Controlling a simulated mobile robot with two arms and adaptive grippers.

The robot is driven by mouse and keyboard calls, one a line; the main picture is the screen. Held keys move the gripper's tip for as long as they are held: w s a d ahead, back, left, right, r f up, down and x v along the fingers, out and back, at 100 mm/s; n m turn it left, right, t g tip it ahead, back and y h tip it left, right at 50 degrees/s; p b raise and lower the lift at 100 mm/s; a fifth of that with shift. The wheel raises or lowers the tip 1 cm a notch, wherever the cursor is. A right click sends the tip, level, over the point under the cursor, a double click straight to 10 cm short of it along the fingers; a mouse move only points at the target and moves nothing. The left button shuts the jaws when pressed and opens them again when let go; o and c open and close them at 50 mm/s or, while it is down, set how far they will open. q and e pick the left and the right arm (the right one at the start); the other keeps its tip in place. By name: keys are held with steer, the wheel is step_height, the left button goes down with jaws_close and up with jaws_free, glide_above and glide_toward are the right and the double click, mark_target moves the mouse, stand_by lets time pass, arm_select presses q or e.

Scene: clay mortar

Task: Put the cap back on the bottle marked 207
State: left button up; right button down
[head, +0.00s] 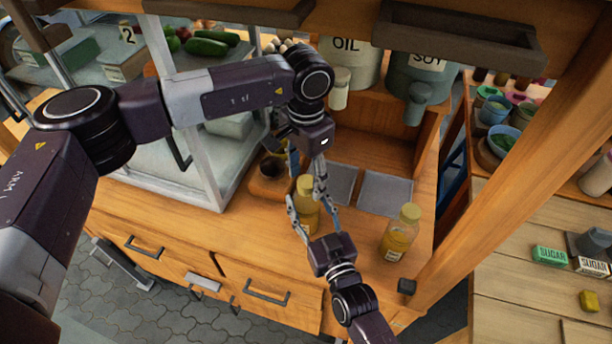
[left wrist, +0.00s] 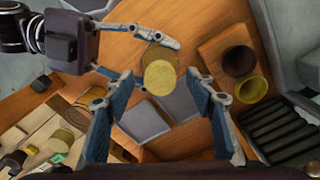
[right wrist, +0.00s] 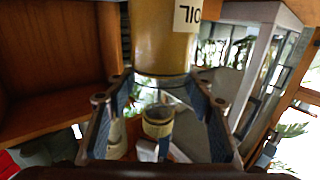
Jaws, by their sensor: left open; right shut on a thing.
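A bottle of yellow liquid (head: 308,222) stands upright on the counter, its yellowish cap (head: 306,185) at the top. My right gripper (head: 306,200) is shut around this bottle from the front. In the right wrist view the bottle body (right wrist: 165,38) appears upside down, with a partly turned label that I cannot read whole. The cap also shows there (right wrist: 157,122). My left gripper (left wrist: 165,82) is open above, its fingers either side of the cap (left wrist: 160,77) in its view. I cannot tell whether the fingers touch it or how firmly it sits.
A second capped bottle (head: 397,238) stands to the right. Grey mats (head: 383,194) lie behind. A wooden block (head: 265,187) with a dark cup stands to the left, beside the glass case (head: 205,150). OIL (head: 350,62) and SOY (head: 420,80) containers stand at the back.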

arm_select(q)
steer(key=shift+r, duration=2.25)
steer(key=shift+c, duration=0.5)
